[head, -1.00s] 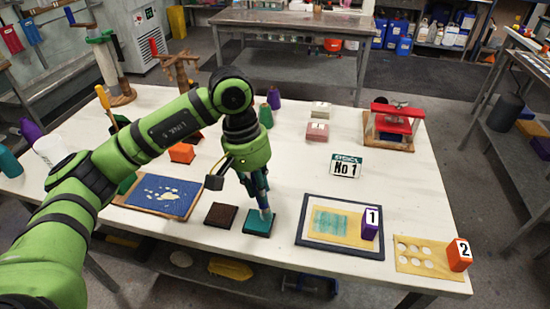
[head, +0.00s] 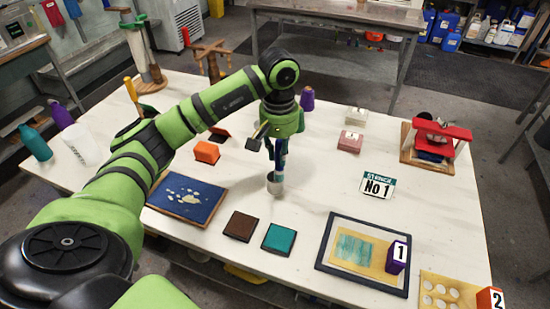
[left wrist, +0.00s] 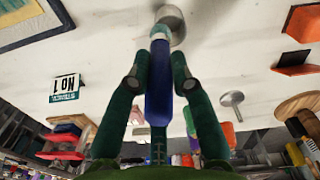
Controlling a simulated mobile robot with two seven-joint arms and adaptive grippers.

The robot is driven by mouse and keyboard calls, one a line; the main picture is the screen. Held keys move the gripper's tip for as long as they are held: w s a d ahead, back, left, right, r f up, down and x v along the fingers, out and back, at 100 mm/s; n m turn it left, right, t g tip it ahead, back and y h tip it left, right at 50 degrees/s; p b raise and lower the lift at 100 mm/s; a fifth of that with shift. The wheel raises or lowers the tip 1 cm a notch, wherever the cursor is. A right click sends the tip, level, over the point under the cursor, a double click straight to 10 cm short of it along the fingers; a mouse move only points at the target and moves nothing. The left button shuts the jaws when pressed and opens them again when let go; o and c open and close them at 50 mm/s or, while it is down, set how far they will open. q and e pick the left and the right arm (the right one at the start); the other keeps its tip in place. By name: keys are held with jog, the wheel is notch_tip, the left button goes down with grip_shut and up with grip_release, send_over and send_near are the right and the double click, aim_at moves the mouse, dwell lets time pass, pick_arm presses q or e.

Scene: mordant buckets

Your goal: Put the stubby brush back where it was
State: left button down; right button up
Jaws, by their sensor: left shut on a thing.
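My left gripper (head: 279,155) is shut on the stubby brush and holds it upright over the middle of the white table (head: 330,160). In the left wrist view the brush's blue handle (left wrist: 158,85) is between the fingers, with a pale band near its end. A grey round metal piece (left wrist: 173,20) shows at the brush's lower end. In the head view a small grey cylinder (head: 275,185) is at that spot; I cannot tell whether the brush is inside it or above it. My right gripper is not in view.
A brown pad (head: 241,226) and a teal pad (head: 279,238) lie near the front edge. A blue board (head: 187,197) and an orange block (head: 207,152) are left. The No 1 sign (head: 378,185) and dark-framed stencil (head: 330,249) are right. Table around the brush is clear.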

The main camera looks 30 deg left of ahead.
pick_arm(q)
jog(key=f+p, duration=0.1)
jog(key=f, duration=0.1)
jog(key=a+f+p, duration=0.1)
jog(key=f, duration=0.2)
jog(key=shift+w+a, duration=0.1)
jog(key=shift+a, duration=0.1)
jog(key=c, duration=1.1)
grip_release()
jog(key=shift+f, duration=0.1)
